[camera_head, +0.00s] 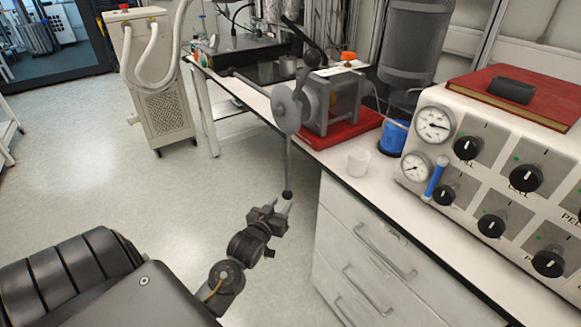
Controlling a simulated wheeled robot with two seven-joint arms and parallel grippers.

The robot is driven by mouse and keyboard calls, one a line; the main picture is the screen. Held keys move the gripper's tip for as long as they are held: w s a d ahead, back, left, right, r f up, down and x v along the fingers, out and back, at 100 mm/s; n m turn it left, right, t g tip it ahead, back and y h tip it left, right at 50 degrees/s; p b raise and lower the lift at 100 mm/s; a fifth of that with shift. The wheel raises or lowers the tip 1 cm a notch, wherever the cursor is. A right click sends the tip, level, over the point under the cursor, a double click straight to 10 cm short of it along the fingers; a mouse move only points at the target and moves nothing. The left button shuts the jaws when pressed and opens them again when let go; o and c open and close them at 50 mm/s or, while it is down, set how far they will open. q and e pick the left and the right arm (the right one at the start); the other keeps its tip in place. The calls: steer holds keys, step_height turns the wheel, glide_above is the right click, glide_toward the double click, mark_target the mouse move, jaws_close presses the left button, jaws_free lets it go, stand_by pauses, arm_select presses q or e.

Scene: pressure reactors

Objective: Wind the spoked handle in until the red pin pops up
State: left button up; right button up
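The spoked handle has a round grey hub (286,109) on the side of a grey metal press-like unit (335,100). One spoke points straight down and ends in a black knob (287,194); others reach up left and up right. My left gripper (281,206) is at the lower end of the down-pointing spoke. Its fingers look parted, with the knob at or just beyond their tips; I cannot tell whether they touch it. My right gripper is not in view.
The unit stands on a red base (345,133) on a white bench over drawers (365,250). A white cup (358,162), a blue container (392,138) and a control panel (500,180) stand to the right. A wheeled cabinet (158,85) stands behind left. The floor at left is clear.

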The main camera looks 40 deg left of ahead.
arm_select(q)
steer(key=t, duration=0.2)
glide_toward(287, 172)
steer(key=x, duration=0.2)
steer(key=shift+n+y, duration=0.3)
steer(key=shift+y, duration=0.1)
steer(key=x, duration=1)
steer(key=shift+w+f, duration=0.1)
steer(key=shift+w, duration=0.3)
jaws_close()
